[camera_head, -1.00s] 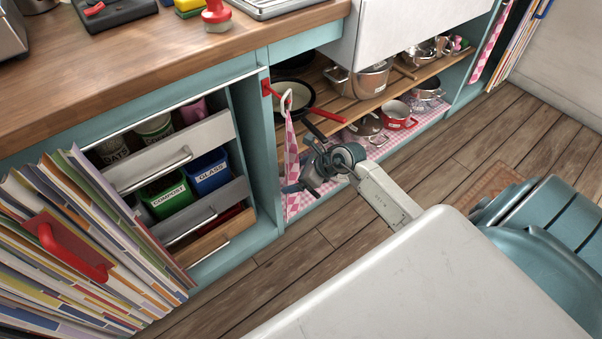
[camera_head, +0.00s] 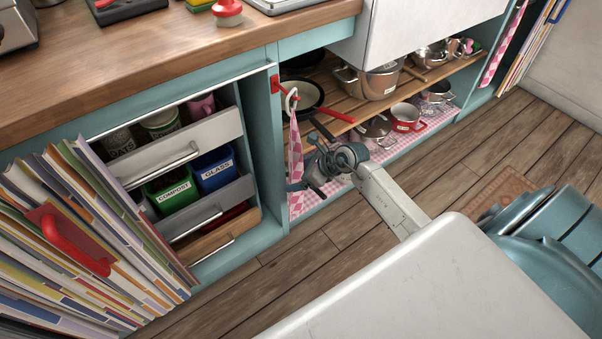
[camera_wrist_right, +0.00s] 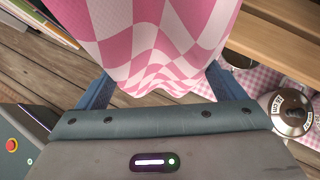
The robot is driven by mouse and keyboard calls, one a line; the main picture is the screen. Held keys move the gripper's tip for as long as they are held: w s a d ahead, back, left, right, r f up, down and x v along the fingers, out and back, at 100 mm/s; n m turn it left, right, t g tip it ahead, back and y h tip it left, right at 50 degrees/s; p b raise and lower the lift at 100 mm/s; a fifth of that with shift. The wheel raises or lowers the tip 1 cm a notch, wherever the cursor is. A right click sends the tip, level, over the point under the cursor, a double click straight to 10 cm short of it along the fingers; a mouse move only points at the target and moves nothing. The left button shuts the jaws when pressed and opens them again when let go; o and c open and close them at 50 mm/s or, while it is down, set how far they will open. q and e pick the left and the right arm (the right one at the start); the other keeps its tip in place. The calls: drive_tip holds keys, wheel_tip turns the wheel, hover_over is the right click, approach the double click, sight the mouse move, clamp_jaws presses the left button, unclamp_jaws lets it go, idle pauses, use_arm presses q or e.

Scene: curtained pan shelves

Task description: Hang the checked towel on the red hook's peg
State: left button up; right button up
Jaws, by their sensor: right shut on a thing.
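The red hook (camera_head: 275,86) is fixed to the teal cabinet upright under the worktop. The pink-and-white checked towel (camera_head: 295,150) hangs in a narrow fold just to its right, with a pale loop (camera_head: 291,99) at its top. The loop is close beside the hook's peg; I cannot tell whether it is around it. My right gripper (camera_head: 298,175) is shut on the towel's lower part. In the right wrist view the towel (camera_wrist_right: 160,40) fills the space between the blue fingers of the right gripper (camera_wrist_right: 160,88). My left gripper is not in view.
Shelves with a black pan (camera_head: 303,95), a steel pot (camera_head: 372,80) and a red pot (camera_head: 407,117) lie behind the towel. Open drawers with bins (camera_head: 170,188) are to the left. Wooden floor lies between.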

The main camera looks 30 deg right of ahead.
drive_tip(key=o, duration=0.8)
drive_tip(key=shift+o, duration=0.2)
use_arm(q)
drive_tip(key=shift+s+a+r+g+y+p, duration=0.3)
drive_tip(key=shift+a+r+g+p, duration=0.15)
drive_tip(key=shift+p, duration=0.2)
use_arm(e)
drive_tip(key=v, duration=1)
drive_tip(key=shift+s+d+r, duration=0.2)
drive_tip(key=shift+s+r, duration=0.05)
drive_tip(key=shift+r, duration=0.05)
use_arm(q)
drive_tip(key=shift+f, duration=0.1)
